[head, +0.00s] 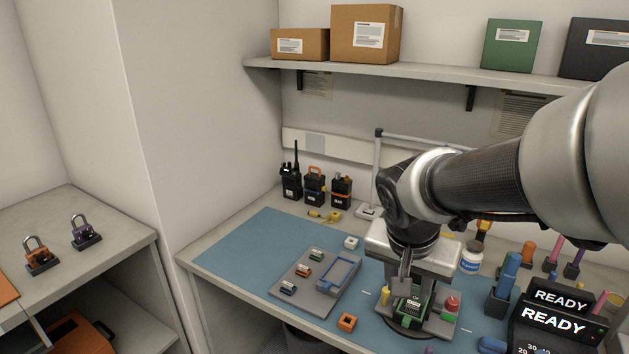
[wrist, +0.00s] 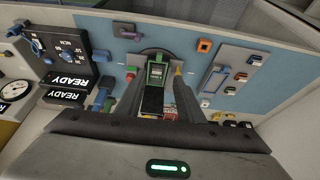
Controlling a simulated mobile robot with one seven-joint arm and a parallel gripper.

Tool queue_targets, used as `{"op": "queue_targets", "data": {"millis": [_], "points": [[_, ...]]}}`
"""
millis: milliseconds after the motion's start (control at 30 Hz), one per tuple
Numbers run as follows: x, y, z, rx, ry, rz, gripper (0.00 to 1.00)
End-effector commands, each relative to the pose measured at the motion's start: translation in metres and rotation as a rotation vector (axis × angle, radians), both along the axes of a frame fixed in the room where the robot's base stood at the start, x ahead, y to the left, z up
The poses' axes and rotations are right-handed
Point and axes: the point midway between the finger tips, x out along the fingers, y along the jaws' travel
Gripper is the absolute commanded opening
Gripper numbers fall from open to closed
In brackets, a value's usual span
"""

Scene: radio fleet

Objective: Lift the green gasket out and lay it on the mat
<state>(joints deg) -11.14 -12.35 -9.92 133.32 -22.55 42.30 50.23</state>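A green part (head: 411,308), with a pale label on or inside it, sits in a grey fixture (head: 384,323) on a round dark base. In the wrist view the green part (wrist: 156,73) lies beyond my fingertips with a black block in front of it. I cannot tell which piece of it is the gasket. My gripper (head: 404,285) points down over the fixture; in the wrist view my gripper (wrist: 158,88) has its fingers apart, one on each side of the green part. Contact is not clear. The blue mat (head: 238,252) covers much of the bench.
A grey tray (head: 318,301) with small coloured pieces and a blue-rimmed recess lies left of the fixture. An orange square piece (head: 346,322) lies between them. A yellow post (head: 385,296) and a red knob (head: 452,304) flank the fixture. The mat's left part is clear.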

Motion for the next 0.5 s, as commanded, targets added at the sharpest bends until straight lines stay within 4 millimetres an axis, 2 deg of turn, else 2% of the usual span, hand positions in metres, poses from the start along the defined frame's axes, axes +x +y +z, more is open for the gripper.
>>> {"op": "queue_targets", "data": {"millis": [300, 500], "points": [[0.02, -0.015, -0.066, -0.001, 0.008, -0.001, 0.34], [0.031, -0.022, -0.095, -0.001, 0.005, 0.001, 0.34]]}}
